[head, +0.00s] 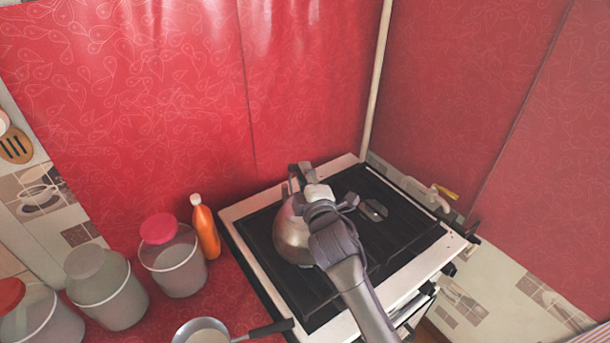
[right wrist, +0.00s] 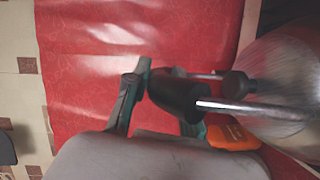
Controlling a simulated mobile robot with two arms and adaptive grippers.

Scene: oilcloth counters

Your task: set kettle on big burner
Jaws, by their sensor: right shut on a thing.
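The metal kettle (head: 290,232) is over the left part of the black stove top (head: 400,225), partly hidden by my right arm. I cannot tell whether its base touches the stove. My right gripper (head: 300,178) is shut on the kettle's handle. In the right wrist view the fingers (right wrist: 160,105) are around the black handle grip (right wrist: 178,93), with the shiny kettle body (right wrist: 285,70) to the right. The big burner cannot be made out on the dark stove top. My left gripper is not in view.
An orange bottle (head: 206,230) and a bin with a pink lid (head: 175,262) stand left of the stove. More lidded bins (head: 105,290) are farther left. A pan (head: 205,331) lies at the front, its handle reaching the stove edge. Red oilcloth walls rise behind.

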